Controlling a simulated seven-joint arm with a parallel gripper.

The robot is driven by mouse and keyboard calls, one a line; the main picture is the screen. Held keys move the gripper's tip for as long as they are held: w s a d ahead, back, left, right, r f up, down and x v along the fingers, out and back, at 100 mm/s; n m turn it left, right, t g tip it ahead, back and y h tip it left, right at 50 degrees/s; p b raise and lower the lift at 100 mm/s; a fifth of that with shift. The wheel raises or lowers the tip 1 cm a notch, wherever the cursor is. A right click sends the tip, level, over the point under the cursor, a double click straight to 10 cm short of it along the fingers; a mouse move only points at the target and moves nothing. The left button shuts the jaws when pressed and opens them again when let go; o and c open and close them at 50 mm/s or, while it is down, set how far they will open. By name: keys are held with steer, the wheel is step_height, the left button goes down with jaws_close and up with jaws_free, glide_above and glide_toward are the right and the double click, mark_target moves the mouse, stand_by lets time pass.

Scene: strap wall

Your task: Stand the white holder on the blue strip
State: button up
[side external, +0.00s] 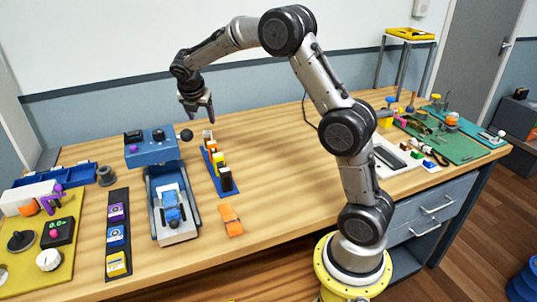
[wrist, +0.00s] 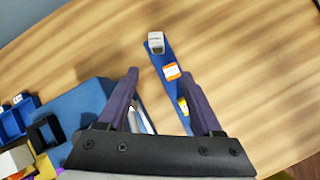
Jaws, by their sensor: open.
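The white holder (side external: 207,135) is a small block at the far end of the blue strip (side external: 209,172). In the wrist view the holder (wrist: 156,41) shows white and grey and overlaps the strip's end (wrist: 160,60); I cannot tell whether it stands upright or lies there. Orange, yellow and black-topped holders sit in a row along the strip. My gripper (side external: 197,112) is above the strip's far end, apart from everything. In the wrist view its two fingers (wrist: 160,74) are spread and empty, with the orange holder (wrist: 171,71) seen between them.
A blue machine (side external: 152,148) with a dark ball and a grey-blue tray (side external: 172,205) stand left of the strip. An orange block (side external: 230,220) lies in front of it. A dark rack (side external: 118,235) is further left.

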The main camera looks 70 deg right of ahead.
steer(key=s+a+r+m+t+y, duration=0.1)
steer(key=s+a+r+m, duration=0.45)
steer(key=s, duration=0.35)
steer(key=s+a+r+m+t+y, duration=0.15)
steer(key=s+a+r+m, duration=0.25)
steer(key=s+a+m, duration=0.4)
steer(key=s+a+f+m+y, duration=0.1)
steer(key=s+a+f+m, duration=0.1)
steer(key=s, duration=0.6)
steer(key=s+a+f+m+y, duration=0.2)
steer(key=s+a+m, duration=0.3)
steer(key=s, duration=0.4)
steer(key=shift+f, duration=0.2)
